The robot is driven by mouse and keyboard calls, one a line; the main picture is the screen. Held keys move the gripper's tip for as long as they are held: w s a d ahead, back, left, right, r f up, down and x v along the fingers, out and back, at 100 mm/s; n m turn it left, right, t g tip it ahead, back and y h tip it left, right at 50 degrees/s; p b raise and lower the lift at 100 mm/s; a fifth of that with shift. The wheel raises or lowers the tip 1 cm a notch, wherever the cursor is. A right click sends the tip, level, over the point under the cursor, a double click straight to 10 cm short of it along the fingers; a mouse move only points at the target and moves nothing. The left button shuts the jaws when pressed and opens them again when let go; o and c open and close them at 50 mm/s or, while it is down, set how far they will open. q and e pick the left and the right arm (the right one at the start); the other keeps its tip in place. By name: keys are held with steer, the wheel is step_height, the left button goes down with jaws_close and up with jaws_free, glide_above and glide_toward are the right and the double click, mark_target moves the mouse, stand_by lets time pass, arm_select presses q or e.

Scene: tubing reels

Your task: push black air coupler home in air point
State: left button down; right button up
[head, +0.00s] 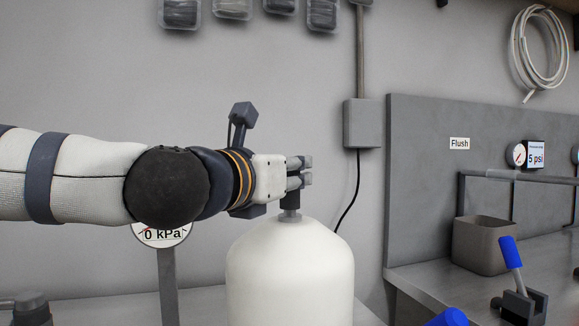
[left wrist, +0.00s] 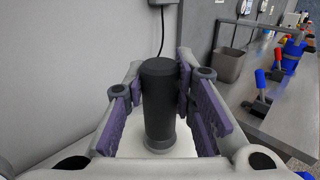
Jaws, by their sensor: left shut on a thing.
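The black air coupler (left wrist: 160,100) stands upright between the purple-padded fingers of my left gripper (left wrist: 165,95) in the left wrist view. In the head view my left gripper (head: 301,172) is at the coupler (head: 290,200), which sits over the grey fitting (head: 290,216) on top of a white tank (head: 290,265). The gripper is shut on the coupler. The coupler's lower end is at the fitting; I cannot tell how far it is seated. Which part is called the air point is not labelled. My right gripper is not in view.
A gauge reading 0 kPa (head: 162,234) stands left of the tank, partly behind my arm. To the right is a bench with a grey bin (head: 486,245), a blue-handled lever (head: 511,252) and a 5 psi gauge (head: 519,155). A black cable (head: 352,195) hangs on the wall behind.

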arm_select(q)
steer(key=shift+f, duration=0.65)
steer(key=c, duration=1.2)
jaws_free()
steer(key=shift+c, duration=0.2)
steer(key=shift+s, duration=0.15)
steer(key=v, duration=1.2)
steer(key=shift+f, duration=0.1)
